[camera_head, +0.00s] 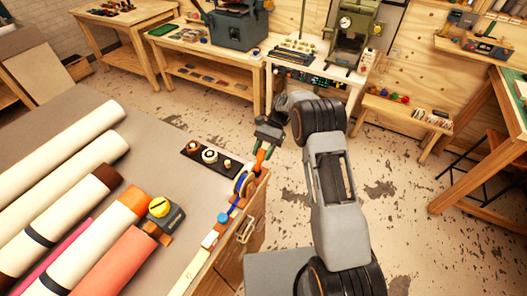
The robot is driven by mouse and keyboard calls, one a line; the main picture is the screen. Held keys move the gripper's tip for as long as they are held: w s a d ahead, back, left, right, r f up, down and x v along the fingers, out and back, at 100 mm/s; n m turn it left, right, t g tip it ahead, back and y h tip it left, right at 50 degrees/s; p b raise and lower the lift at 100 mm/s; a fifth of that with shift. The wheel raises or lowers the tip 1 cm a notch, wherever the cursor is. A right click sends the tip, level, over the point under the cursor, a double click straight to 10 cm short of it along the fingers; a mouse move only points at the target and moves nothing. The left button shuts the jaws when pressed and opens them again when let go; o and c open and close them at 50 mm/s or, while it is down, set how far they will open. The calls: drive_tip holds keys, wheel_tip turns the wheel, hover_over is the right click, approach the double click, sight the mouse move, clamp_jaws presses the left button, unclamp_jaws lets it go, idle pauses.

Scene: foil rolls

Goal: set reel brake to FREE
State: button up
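A yellow round knob (158,207) with a dark mark across its top sits on a dark housing (171,219). The housing is at the right end of the rolls on the grey bench, and this is probably the reel brake. Small pale lettering on the housing is too small to read. My gripper (262,147) is above the bench's far right corner, to the right of and beyond the knob and well apart from it. Its fingers are small and blend with the tools behind them, so I cannot tell whether they are open.
Several rolls (62,150) lie side by side on the bench (150,150). A dark strip with round pieces (209,156) lies near the far right corner. An orange-handled tool (259,160) and other small items line the right edge. Worktables with machines stand behind.

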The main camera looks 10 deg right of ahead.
drive_tip(key=o, duration=0.4)
drive_tip(key=shift+c, duration=0.2)
drive_tip(key=shift+w+d+r, duration=0.2)
drive_tip(key=shift+w+d, duration=0.1)
drive_tip(key=shift+w, duration=0.15)
drive_tip(key=b+v, duration=0.2)
drive_tip(key=v, duration=0.4)
drive_tip(key=shift+r, duration=0.2)
drive_tip(key=shift+w+d, duration=0.1)
